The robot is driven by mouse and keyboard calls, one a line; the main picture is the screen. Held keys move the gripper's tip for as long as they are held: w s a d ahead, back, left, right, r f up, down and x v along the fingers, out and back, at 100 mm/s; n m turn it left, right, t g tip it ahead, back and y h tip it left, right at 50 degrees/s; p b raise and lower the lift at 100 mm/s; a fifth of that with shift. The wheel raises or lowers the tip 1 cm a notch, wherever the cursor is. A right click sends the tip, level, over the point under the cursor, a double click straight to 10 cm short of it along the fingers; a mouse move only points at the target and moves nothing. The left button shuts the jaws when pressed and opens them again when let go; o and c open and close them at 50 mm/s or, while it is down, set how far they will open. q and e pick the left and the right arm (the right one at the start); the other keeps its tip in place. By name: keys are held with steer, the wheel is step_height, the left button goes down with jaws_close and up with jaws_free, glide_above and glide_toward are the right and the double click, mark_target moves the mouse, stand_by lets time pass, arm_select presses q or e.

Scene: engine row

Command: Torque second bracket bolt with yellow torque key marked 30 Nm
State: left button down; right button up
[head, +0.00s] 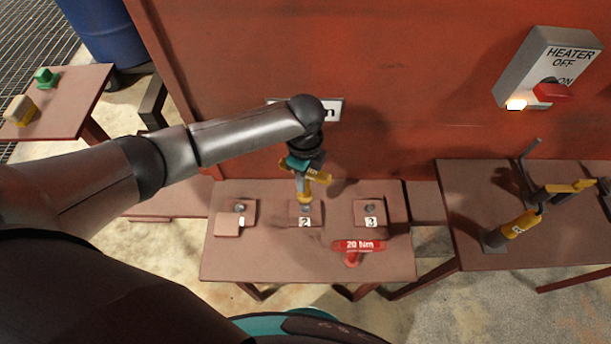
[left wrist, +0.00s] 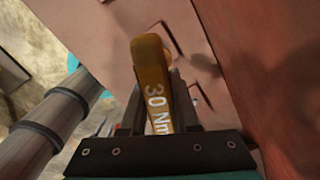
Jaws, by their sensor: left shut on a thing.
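The yellow torque key (head: 305,186) stands upright over the bracket plate marked 2 (head: 313,219) on the table. My left gripper (head: 303,172) is shut on its upper part. In the left wrist view the key (left wrist: 152,75) shows the marking "30 Nm" between my left gripper's fingers (left wrist: 158,110). The key's lower end is at the bolt on plate 2 and hides it. I cannot tell whether it is fully seated. Plate 3 (head: 371,219) with its bolt is to the right, and another plate with a bolt (head: 238,208) is to the left. My right gripper is not in view.
A red key marked "20 Nm" (head: 356,250) lies at the table's (head: 285,264) front right. A heater switch box (head: 545,70) is on the red wall. A right-hand table (head: 475,195) holds a yellow tool (head: 515,228). A left table holds a green block (head: 46,77).

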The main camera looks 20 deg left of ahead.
mark_target(305, 193)
arm_select(q)
steer(key=shift+r+p, duration=0.15)
steer(key=shift+p, duration=0.25)
steer(key=shift+f+b, duration=0.85)
steer(key=shift+f, duration=0.45)
steer(key=shift+f+b, duration=1.3)
steer(key=shift+f, duration=0.75)
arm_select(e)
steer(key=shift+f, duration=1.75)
arm_select(q)
steer(key=shift+f, duration=0.3)
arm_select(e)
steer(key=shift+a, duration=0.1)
arm_select(q)
steer(key=m, duration=0.3)
